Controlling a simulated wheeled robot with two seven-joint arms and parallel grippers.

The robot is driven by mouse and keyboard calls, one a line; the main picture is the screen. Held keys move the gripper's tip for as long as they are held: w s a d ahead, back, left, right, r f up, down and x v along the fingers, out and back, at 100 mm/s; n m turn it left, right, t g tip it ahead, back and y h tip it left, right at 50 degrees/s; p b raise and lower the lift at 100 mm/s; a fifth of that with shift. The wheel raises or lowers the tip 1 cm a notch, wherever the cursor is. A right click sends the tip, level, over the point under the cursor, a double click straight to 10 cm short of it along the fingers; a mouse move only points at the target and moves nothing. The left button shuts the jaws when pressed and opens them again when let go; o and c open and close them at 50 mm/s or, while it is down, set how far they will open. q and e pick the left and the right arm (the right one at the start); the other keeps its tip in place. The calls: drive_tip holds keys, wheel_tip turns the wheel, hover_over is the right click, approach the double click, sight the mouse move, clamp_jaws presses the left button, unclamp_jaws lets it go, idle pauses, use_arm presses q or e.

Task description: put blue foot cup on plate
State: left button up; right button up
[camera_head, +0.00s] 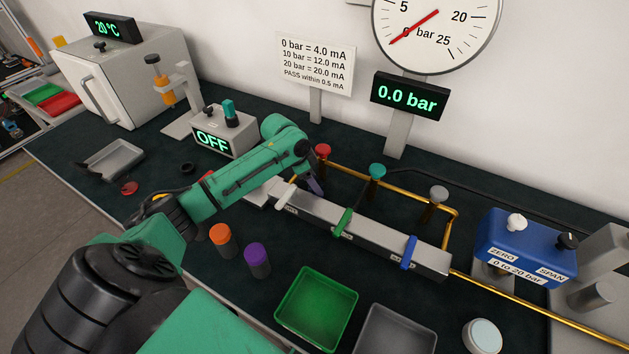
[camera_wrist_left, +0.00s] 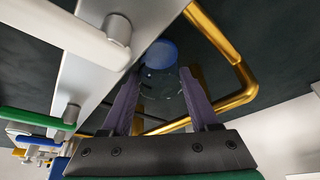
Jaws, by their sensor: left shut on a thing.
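My left gripper (camera_head: 313,185) reaches in over the silver manifold bar, its purple fingers partly hidden by the arm in the head view. In the left wrist view the fingers (camera_wrist_left: 160,100) are closed around a clear, glassy cup with a round blue foot (camera_wrist_left: 161,54). The cup cannot be made out in the head view. No thing is clearly a plate; a green tray (camera_head: 317,345) and a grey tray (camera_head: 372,345) lie at the front, with a round pale-topped object (camera_head: 483,335) to their right. My right gripper is not in view.
The manifold bar (camera_head: 375,238) carries white, green and blue levers. A brass pipe (camera_head: 452,225) and valve knobs stand behind it. An orange-capped jar (camera_head: 221,240) and a purple-capped jar (camera_head: 257,260) stand in front. A blue transmitter (camera_head: 525,248) is at right.

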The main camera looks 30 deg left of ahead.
use_arm(q)
drive_tip(key=o, duration=1.1)
drive_tip(key=shift+c, duration=0.2)
